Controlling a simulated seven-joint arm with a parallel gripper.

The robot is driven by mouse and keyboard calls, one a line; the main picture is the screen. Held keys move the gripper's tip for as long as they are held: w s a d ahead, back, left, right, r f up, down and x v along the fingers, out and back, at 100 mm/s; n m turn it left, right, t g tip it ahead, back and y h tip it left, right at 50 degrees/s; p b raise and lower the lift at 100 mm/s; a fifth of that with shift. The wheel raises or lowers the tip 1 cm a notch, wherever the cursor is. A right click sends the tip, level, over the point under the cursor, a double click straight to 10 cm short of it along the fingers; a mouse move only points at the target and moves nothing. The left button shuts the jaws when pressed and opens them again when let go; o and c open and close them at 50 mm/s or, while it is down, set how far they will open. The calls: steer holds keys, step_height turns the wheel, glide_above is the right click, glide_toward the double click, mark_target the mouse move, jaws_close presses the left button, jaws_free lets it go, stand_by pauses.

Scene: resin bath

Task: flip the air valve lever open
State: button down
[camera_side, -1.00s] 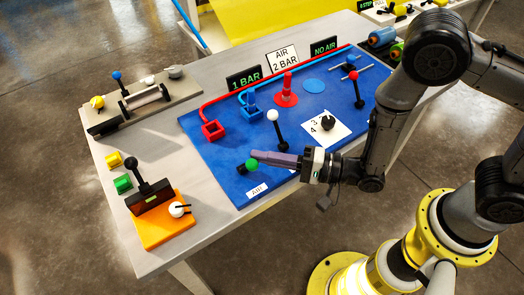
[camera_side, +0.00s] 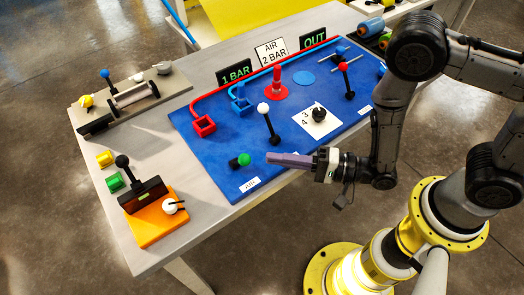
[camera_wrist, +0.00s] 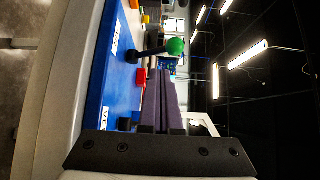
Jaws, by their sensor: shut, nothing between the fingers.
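The air valve lever has a green knob (camera_side: 243,159) and a short dark base on the blue board, beside the AIR label (camera_side: 250,184). It leans toward my gripper in the side view. In the wrist view the green knob (camera_wrist: 175,46) sits on a dark stem just beyond my fingertips. My gripper (camera_side: 270,158) has long purple fingers, shut and empty, pointing left at the knob with a small gap between. The fingers also show shut together in the wrist view (camera_wrist: 163,75).
A white-knobbed lever (camera_side: 263,108) stands behind my fingers, with a numbered dial (camera_side: 319,114) to its right. A red-knobbed lever (camera_side: 343,66) is farther right. Signs at the back read 1 BAR (camera_side: 234,72), AIR 2 BAR and OUT (camera_side: 313,39). An orange block (camera_side: 155,228) is front left.

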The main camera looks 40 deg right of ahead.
steer(key=shift+s+d+f, duration=0.45)
steer(key=shift+s+d, duration=0.3)
steer(key=shift+d, duration=0.05)
steer(key=shift+s+d+f, duration=0.4)
steer(key=shift+s+d, duration=0.35)
steer(key=shift+d, duration=0.05)
steer(key=w+d+r+n+t+h, duration=0.15)
steer(key=w+r, duration=0.25)
steer(key=r, duration=0.5)
steer(key=w+d+r+n+t+h, duration=0.1)
steer(key=w+d+r+t, duration=0.15)
steer(key=w+r, duration=0.45)
steer(key=w+d+r+n+t+h, duration=0.1)
steer(key=w+d+r, duration=0.15)
steer(key=r, duration=0.85)
steer(key=s+d+r+h, duration=0.3)
steer(key=d+r+h, duration=0.3)
steer(key=d, duration=0.2)
steer(key=s+d+f+n+g+h, duration=0.1)
steer(key=s+f+n+g, duration=0.1)
steer(key=s+f+g, duration=0.2)
steer(key=s+d+f+n+g, duration=0.2)
steer(key=s+f+g, duration=0.2)
steer(key=s, duration=0.6)
steer(key=s+d+f+n+g+h, duration=0.1)
steer(key=s+f+g, duration=0.3)
steer(key=s, duration=0.4)
steer(key=shift+d+f+n+h, duration=0.3)
steer(key=shift+n+h, duration=0.05)
steer(key=shift+n, duration=0.2)
